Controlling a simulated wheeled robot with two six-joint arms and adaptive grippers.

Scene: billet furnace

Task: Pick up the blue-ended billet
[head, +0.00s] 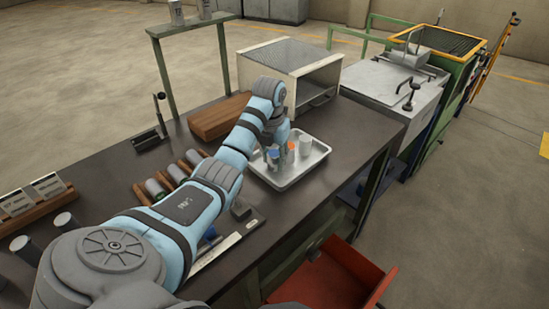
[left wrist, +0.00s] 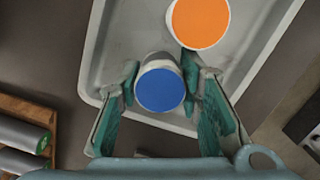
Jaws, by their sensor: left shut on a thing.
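The blue-ended billet (left wrist: 160,88) stands between the two green-padded fingers of my left gripper (left wrist: 161,84) in the left wrist view, its blue end facing the camera. The fingers are shut on its sides. In the head view my left gripper (head: 273,157) is over the pale tray (head: 287,186), and the blue end (head: 274,153) shows partly between the fingers. I cannot tell whether the billet's lower end touches the tray. An orange-ended billet (left wrist: 199,20) stands close beside it, also seen in the head view (head: 291,145). My right gripper is out of view.
A plain grey billet (head: 306,145) stands at the tray's right side. A wooden rack with several lying billets (head: 172,174) is to the left. A wooden block (head: 217,117) and a pale box-shaped unit (head: 290,75) stand behind. A red drawer (head: 333,281) juts out at front right.

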